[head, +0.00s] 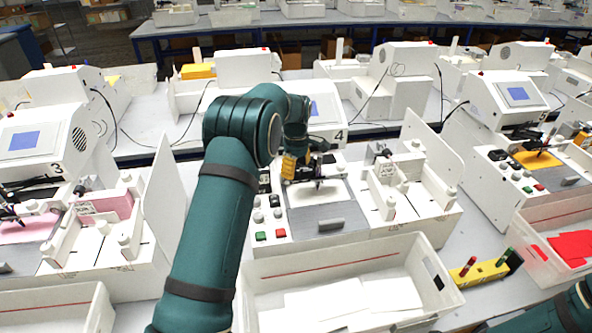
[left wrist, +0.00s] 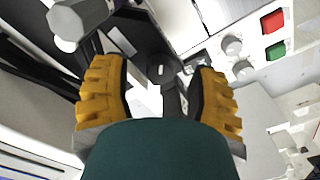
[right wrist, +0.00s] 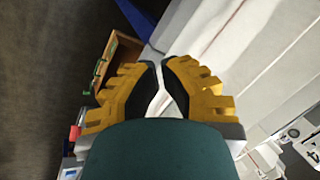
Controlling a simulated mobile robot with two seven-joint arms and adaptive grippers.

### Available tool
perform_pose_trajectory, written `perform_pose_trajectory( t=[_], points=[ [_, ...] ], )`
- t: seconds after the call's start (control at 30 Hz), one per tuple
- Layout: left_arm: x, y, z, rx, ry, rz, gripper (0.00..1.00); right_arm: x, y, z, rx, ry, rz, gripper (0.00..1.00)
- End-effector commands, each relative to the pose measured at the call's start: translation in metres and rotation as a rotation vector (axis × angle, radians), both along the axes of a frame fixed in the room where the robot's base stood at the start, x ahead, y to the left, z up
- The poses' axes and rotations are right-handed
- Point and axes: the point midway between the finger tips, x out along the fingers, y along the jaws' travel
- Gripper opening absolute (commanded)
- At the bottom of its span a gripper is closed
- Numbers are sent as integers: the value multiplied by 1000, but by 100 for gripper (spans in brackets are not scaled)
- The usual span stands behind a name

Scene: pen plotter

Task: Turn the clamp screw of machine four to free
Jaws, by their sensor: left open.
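Machine four (head: 321,112) is a white plotter marked "4", with a blue screen, in the middle of the head view. My left gripper (head: 296,168) is at its black pen carriage (head: 318,173), above the grey bed. In the left wrist view, the left gripper (left wrist: 158,82) is open. A small dark round part with a pale slot mark (left wrist: 160,71), seemingly the clamp screw, shows between its fingertips, apart from both. How far below the tips it lies, I cannot tell. My right gripper (right wrist: 161,63) is away from the machine, its fingertips close together with a narrow gap, nothing seen between them.
The panel beside the bed has grey knobs, a green button (head: 261,236) and a red button (head: 279,233). A white bin (head: 440,270) with paper stands in front. A yellow pen rack (head: 480,272) sits right of it. White upright panels separate neighbouring machines.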

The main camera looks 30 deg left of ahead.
Motion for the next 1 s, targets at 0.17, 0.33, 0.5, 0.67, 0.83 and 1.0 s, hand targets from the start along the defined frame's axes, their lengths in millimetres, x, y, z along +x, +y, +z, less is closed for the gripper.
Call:
perform_pose_trajectory(
  t=[0.17, 0.33, 0.5, 0.67, 0.83, 1.0],
  points=[
    [1, 0, 35, 1, -6, 0, 59, 0, 0, 0, 0, 0, 0, 0],
    [1, 0, 69, 0, -6, 0, 59, 0, 0, 0, 0, 0, 0, 0],
    [1, 0, 95, 0, -5, 1, 59, 0, 0, 0, 0, 0, 0, 0],
    [1, 0, 108, 1, -3, 0, 59, 0, 0, 0, 0, 0, 0, 0],
    [0, 0, 110, 0, -1, 0, 59, 0, 0, 0, 0, 0, 0, 0],
    [0, 0, 110, 0, -2, 0, 59, 0, 0, 0, 0, 0, 0, 0]
  ],
)
